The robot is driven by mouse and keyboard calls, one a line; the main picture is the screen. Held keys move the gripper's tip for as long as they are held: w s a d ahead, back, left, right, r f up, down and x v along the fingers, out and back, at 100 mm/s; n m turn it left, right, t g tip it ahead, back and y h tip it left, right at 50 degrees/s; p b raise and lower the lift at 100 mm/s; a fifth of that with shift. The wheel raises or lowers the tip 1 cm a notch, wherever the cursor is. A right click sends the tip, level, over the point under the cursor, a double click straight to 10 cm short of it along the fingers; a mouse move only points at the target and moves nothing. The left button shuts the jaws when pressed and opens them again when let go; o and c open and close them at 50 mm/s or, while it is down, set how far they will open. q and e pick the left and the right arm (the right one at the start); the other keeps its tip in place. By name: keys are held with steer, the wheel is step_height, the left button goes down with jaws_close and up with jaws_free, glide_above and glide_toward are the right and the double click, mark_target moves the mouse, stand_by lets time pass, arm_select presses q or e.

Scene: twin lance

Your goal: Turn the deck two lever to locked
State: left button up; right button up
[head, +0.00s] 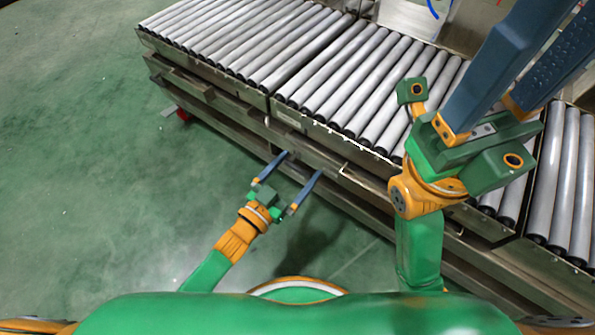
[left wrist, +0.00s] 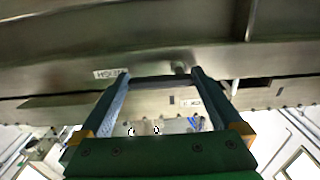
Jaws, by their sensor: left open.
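My left gripper (head: 303,163) is open and empty in the head view, its two blue fingers pointing at the conveyor's front side. In the left wrist view its fingers (left wrist: 160,82) stand apart before a metal side face. A dark horizontal bar (left wrist: 160,78) and a small round knob (left wrist: 180,67) show by the fingertips; I cannot tell whether either is the deck two lever, or whether they touch. A pale bar (head: 365,180) runs along the conveyor's front edge, right of the left gripper. My right gripper stands at the upper right, its tips outside the head view.
The roller conveyor (head: 284,121) crosses the upper picture. A small white label (left wrist: 111,74) is on its side face, and another label (left wrist: 190,102) shows lower; I cannot read them surely. Open green floor (head: 90,190) lies left of the conveyor.

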arm_select(q)
steer(key=shift+w+d, duration=0.2)
steer(key=c, duration=1)
